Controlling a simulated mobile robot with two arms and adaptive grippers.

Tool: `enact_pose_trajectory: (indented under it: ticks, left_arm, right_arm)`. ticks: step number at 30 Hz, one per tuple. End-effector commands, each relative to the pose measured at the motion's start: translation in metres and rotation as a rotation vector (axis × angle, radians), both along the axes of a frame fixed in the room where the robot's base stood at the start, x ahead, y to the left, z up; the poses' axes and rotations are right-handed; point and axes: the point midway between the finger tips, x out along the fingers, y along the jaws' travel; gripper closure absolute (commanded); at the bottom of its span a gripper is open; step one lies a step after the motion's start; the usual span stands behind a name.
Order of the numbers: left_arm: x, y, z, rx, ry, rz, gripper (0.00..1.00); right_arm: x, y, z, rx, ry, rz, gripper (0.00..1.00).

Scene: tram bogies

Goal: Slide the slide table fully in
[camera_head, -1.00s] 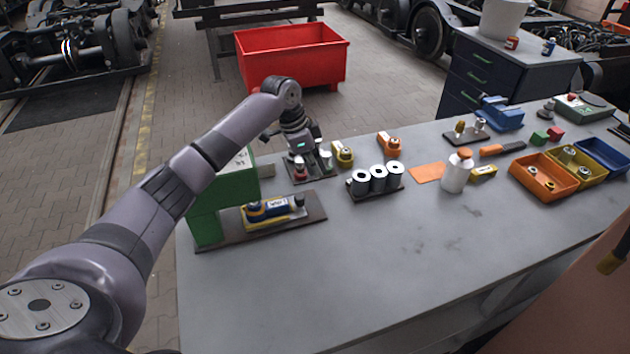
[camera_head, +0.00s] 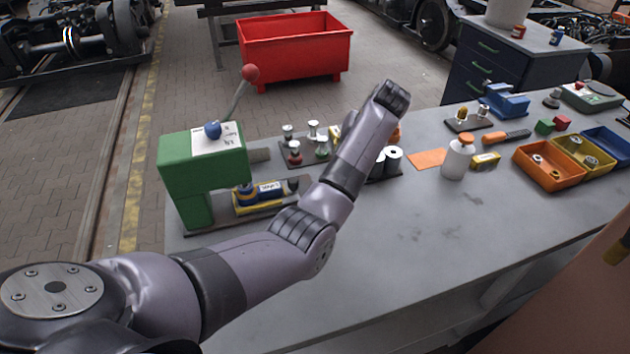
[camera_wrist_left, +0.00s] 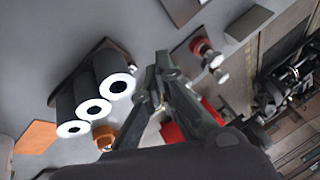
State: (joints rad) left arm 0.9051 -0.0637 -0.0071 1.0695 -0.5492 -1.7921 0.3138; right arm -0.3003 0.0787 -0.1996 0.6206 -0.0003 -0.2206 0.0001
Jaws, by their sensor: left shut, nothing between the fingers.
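The green press-like fixture (camera_head: 188,172) stands at the table's left end, with a blue knob on top and a red-ball lever (camera_head: 250,74) behind. Below and right of its head, a yellow slide table (camera_head: 272,203) carries a blue labelled part (camera_head: 268,190) on a dark base plate. The slide's left end is close to the green column; whether it is fully in I cannot tell. My left gripper (camera_wrist_left: 162,62) is shut and empty in the wrist view, above the table between the black-and-white cylinders (camera_wrist_left: 93,108) and a red-topped piece (camera_wrist_left: 199,45). My arm hides it in the head view.
A dark rack with small pieces (camera_head: 294,150) stands behind the slide. A white bottle (camera_head: 457,160), an orange sheet (camera_head: 426,158) and an orange bin (camera_head: 545,172) are farther right. The table's front middle is clear. A red tub (camera_head: 296,50) stands on the floor beyond.

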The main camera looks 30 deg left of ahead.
Motion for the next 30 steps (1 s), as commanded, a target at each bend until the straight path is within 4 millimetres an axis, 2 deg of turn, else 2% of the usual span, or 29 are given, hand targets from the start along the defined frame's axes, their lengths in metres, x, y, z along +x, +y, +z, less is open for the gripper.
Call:
enact_pose_trajectory:
  ticks: [1, 6, 12, 17, 28, 30]
  left_arm:
    - [-0.007, -0.008, -0.005, 0.017, -0.007, 0.069, 1.00]
    - [-0.025, -0.016, -0.007, 0.089, -0.031, 0.251, 1.00]
    - [-0.032, -0.014, -0.009, 0.121, -0.041, 0.312, 1.00]
    - [-0.033, -0.001, -0.024, 0.123, -0.038, 0.312, 1.00]
    - [-0.031, 0.047, -0.086, 0.122, -0.039, 0.310, 1.00]
    - [-0.039, 0.055, -0.080, 0.121, -0.043, 0.311, 1.00]
  right_arm:
    - [0.000, 0.000, -0.004, 0.000, 0.000, 0.000, 0.48]
    - [0.000, 0.000, -0.008, 0.000, 0.000, 0.000, 0.48]
    - [0.000, 0.000, -0.006, 0.000, 0.000, 0.000, 0.48]
    - [0.000, 0.000, 0.002, 0.000, 0.000, 0.000, 0.48]
    - [0.000, 0.000, 0.021, 0.000, 0.000, 0.000, 0.48]
    - [0.000, 0.000, 0.034, 0.000, 0.001, 0.000, 0.48]
